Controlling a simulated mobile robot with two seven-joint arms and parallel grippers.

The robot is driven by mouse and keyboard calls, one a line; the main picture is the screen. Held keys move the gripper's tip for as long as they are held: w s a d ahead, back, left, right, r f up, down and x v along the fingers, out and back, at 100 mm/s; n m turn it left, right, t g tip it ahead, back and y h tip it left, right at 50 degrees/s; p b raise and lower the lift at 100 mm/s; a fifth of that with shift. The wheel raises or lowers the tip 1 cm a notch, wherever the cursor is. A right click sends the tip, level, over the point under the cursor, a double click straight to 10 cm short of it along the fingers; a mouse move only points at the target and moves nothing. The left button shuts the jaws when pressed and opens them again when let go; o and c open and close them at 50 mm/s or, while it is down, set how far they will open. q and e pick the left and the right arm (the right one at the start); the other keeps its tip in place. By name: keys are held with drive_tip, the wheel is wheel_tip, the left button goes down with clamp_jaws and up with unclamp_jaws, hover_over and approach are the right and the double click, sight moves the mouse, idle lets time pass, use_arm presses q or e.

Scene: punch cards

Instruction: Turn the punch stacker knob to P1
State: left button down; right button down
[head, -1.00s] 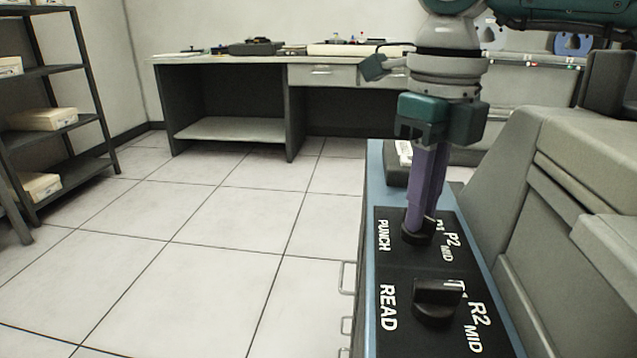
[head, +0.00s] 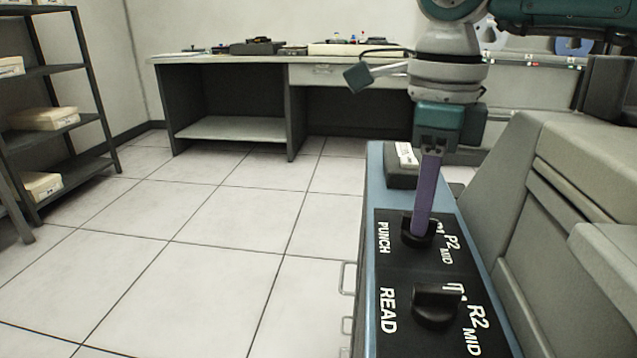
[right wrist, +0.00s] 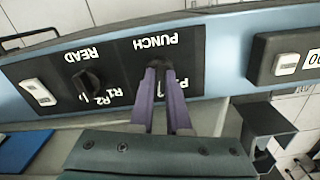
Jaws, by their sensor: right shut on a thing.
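The black punch stacker knob (head: 416,241) sits beside the PUNCH label on the black panel (head: 385,262). My right gripper (head: 422,228) comes down from above with its purple fingers shut on this knob. In the right wrist view the two fingers (right wrist: 158,72) meet around the knob (right wrist: 160,64). The fingers hide much of the knob and part of the P1 marking, so its exact pointing is hard to tell. P2 and MID show to its right in the head view. My left gripper is not in view.
The similar READ knob (head: 436,303) stands nearer on the same panel, apart from my fingers. A dark block with a white label (head: 402,165) lies beyond the panel. The grey machine housing (head: 560,190) rises at the right. Open tiled floor (head: 200,270) lies left.

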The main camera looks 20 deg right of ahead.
drive_tip(key=n, duration=1)
drive_tip(key=shift+n, duration=0.7)
drive_tip(key=shift+r+n, duration=0.1)
drive_tip(key=shift+n, duration=0.2)
drive_tip(key=c, duration=0.9)
unclamp_jaws()
wheel_tip(320, 180, up, 10)
drive_tip(key=shift+f+p, duration=0.1)
drive_tip(key=shift+p, duration=0.75)
